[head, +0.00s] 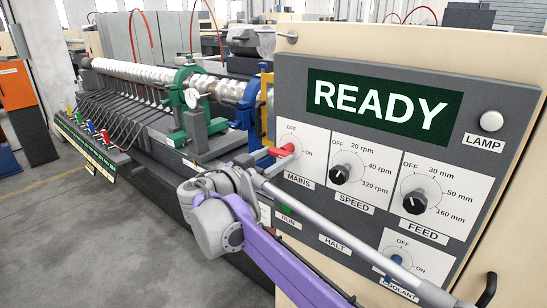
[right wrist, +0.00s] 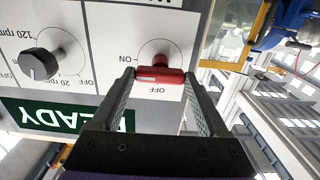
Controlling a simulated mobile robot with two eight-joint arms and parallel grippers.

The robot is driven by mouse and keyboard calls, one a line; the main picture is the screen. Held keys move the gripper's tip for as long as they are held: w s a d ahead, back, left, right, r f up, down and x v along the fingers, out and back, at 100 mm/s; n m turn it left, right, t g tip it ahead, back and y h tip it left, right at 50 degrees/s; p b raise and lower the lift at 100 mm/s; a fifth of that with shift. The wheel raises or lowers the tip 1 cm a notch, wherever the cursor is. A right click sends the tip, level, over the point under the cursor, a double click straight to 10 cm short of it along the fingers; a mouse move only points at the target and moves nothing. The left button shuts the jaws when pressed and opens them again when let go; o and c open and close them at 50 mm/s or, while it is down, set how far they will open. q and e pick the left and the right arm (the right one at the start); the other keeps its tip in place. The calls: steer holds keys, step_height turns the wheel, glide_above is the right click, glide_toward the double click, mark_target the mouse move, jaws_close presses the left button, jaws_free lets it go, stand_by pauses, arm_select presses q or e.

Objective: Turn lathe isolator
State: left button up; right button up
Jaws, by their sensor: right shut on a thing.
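The red MAINS switch (head: 281,151) is on the lathe's grey control panel, between its OFF and ON labels. My right gripper (head: 277,158) reaches it from the front left. In the right wrist view, which is upside down, the red handle (right wrist: 160,76) lies crosswise between the two fingertips, and the gripper is shut on it. A white mark on the handle is at its end on the ON side. The panel display (head: 383,104) reads READY in white on green. My left gripper is not in view.
The SPEED knob (head: 346,166) and FEED knob (head: 418,201) are right of the switch. A blue COOLANT switch (head: 396,267) is lower, behind my arm. A round LAMP (head: 491,121) is at the upper right. The lathe (head: 160,78) stretches away left; open floor lies left.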

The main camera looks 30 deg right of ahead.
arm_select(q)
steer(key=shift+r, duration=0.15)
arm_select(e)
steer(key=n+p, duration=0.2)
steer(key=n, duration=0.2)
steer(key=shift+r, duration=0.1)
steer(key=n+p, duration=0.1)
steer(key=n, duration=0.8)
steer(key=shift+p, duration=0.4)
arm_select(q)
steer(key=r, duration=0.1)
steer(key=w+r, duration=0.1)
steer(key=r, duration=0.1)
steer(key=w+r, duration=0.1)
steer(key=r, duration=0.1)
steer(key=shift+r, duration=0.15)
arm_select(e)
steer(key=n, duration=0.4)
steer(key=shift+n, duration=0.6)
steer(key=o, duration=1.2)
steer(key=shift+o, duration=0.2)
